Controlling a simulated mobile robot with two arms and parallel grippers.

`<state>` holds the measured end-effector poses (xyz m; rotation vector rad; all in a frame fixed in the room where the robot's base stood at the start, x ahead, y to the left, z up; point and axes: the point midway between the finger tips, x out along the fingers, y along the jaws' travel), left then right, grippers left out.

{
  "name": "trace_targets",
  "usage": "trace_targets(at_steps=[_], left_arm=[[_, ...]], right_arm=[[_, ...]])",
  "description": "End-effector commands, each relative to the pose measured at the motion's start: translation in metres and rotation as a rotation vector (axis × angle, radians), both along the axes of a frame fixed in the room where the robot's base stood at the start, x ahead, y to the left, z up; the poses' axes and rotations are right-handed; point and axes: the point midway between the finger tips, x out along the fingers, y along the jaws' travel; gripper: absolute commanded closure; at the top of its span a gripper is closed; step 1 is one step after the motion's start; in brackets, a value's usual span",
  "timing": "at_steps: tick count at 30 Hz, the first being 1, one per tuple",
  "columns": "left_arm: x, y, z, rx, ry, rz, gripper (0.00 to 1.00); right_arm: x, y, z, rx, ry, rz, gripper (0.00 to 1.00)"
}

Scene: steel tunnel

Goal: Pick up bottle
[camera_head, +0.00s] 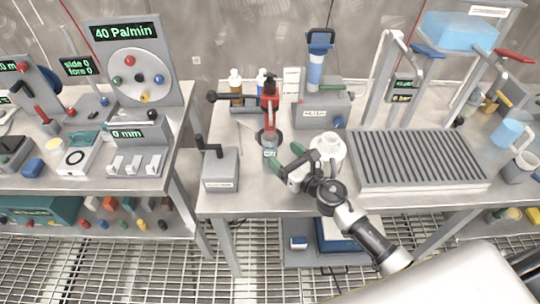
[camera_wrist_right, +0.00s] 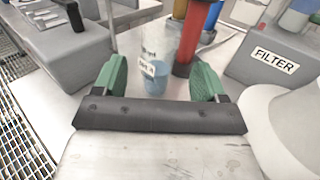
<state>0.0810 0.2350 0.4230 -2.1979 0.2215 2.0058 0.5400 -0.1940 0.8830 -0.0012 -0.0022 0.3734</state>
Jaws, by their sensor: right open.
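A small clear bottle with blue liquid and a white label (camera_head: 269,151) stands upright on the steel table, just in front of a red upright part (camera_head: 270,95). In the right wrist view the bottle (camera_wrist_right: 155,82) shows between and a little beyond the green fingertips, with a gap on both sides; its top is hard to make out. My right gripper (camera_head: 285,156) is open and empty, close to the bottle on its near right side; its green fingers also show in the right wrist view (camera_wrist_right: 160,82). My left gripper is not in view.
A grey box labelled FILTER (camera_wrist_right: 275,65) stands right of the bottle. A white rounded vessel (camera_head: 328,146) is close to my right gripper. A grey lever box (camera_head: 221,170) stands left. A ribbed tray (camera_head: 418,158) fills the table's right side. Two bottles (camera_head: 235,82) stand behind.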

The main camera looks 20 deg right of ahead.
Motion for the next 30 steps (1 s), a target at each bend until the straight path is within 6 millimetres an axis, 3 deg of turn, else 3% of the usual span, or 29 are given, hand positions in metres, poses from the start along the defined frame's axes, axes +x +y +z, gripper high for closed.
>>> trace_targets(at_steps=[5,14,23,30], left_arm=[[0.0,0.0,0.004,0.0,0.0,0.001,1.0],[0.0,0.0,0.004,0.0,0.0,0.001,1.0],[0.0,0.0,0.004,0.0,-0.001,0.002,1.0],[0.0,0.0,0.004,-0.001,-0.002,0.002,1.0]], right_arm=[[0.012,0.006,0.003,0.002,0.001,0.001,0.28],[0.053,0.021,0.001,0.001,0.002,0.0,0.28],[0.058,0.024,0.001,0.001,0.003,0.001,0.28],[0.058,0.023,0.001,0.001,0.003,0.001,0.63]])
